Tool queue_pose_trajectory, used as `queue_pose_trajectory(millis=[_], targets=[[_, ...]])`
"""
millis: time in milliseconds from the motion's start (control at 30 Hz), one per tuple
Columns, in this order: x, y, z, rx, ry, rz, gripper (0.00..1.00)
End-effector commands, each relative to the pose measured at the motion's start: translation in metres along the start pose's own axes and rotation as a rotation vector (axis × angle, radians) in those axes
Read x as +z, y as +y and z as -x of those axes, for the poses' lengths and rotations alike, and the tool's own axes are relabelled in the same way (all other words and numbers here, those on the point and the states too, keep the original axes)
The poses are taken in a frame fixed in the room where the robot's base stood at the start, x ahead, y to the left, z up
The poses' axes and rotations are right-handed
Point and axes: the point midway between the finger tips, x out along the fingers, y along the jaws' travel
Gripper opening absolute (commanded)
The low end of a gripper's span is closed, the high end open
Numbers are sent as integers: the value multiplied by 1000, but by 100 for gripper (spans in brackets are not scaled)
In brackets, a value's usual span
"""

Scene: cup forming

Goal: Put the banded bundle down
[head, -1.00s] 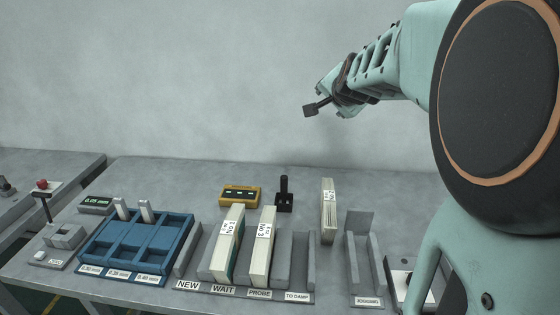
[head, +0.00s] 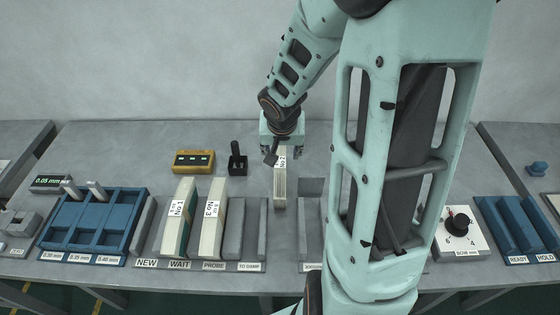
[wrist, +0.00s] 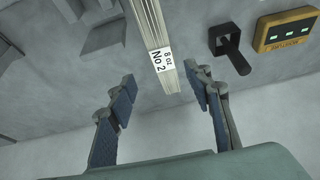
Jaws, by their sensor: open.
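A pale bundle labelled No 2 (head: 280,188) stands on the bare bench top, between the TO DAMP slot and the jogging stand. My gripper (head: 284,148) is open above its far end. In the wrist view, the bundle (wrist: 154,28) runs in from the top with its label facing me. Its near end lies between the two spread fingers (wrist: 163,88), with a gap on each side. In the head view, my gripper partly hides the bundle's upper end.
Bundle No 1 (head: 176,215) stands in the WAIT slot and bundle No 3 (head: 211,222) in the PROBE slot. The TO DAMP slot (head: 248,262) is empty. A yellow moisture meter (head: 193,161) and a black stand (head: 238,162) sit behind. The blue rack (head: 485,205) is at right.

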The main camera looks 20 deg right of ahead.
Motion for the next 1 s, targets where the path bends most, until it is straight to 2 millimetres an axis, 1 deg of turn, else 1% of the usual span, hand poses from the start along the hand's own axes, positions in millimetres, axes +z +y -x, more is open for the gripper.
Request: queue_pose_trajectory(millis=[67,333,400,567,867,1000], targets=[[5,1,-3,3,-10,10,46],[8,0,-46,2,-13,16,46],[7,0,-53,3,-12,16,46],[6,0,-61,3,-11,15,46],[7,-4,-101,3,-13,16,46],[6,-4,-109,2,-10,14,46]])
